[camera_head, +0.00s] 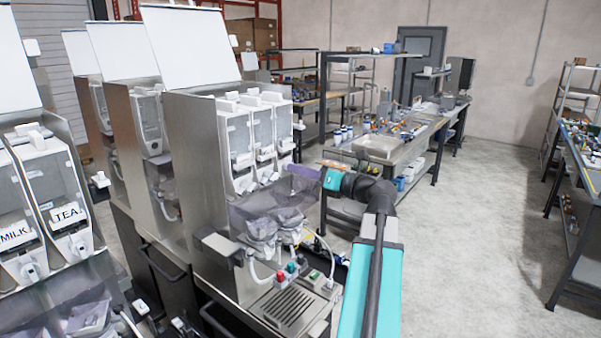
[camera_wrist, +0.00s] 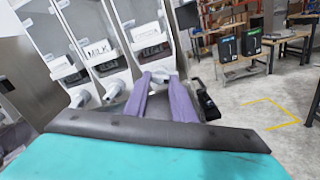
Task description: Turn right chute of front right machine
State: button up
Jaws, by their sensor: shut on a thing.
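The front right machine (camera_head: 190,150) is a grey metal dispenser with several clear canisters in a row. Its right canister (camera_head: 281,128) is at the end nearest my arm; it also shows in the wrist view (camera_wrist: 140,22). My gripper (camera_head: 290,170) reaches in from the right with purple fingers. In the wrist view its fingers (camera_wrist: 162,78) are shut on the white right chute (camera_wrist: 158,75) below that canister. The fingers partly cover the chute, so its exact turn is hard to tell. The neighbouring chute (camera_wrist: 114,90) is free, left of my fingers.
A drip tray (camera_head: 290,306) with hoses and coloured knobs sits low on the machine. A milk and tea dispenser (camera_head: 45,190) stands to the left. A workbench (camera_head: 395,150) is behind my arm; open floor (camera_head: 465,240) lies to the right.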

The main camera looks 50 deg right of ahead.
jog(key=m+b, duration=2.5)
jog(key=b, duration=1.3)
jog(key=shift+f, duration=0.1)
dwell(0.8)
dwell(0.4)
jog(key=o, duration=1.1)
jog(key=shift+c, duration=0.2)
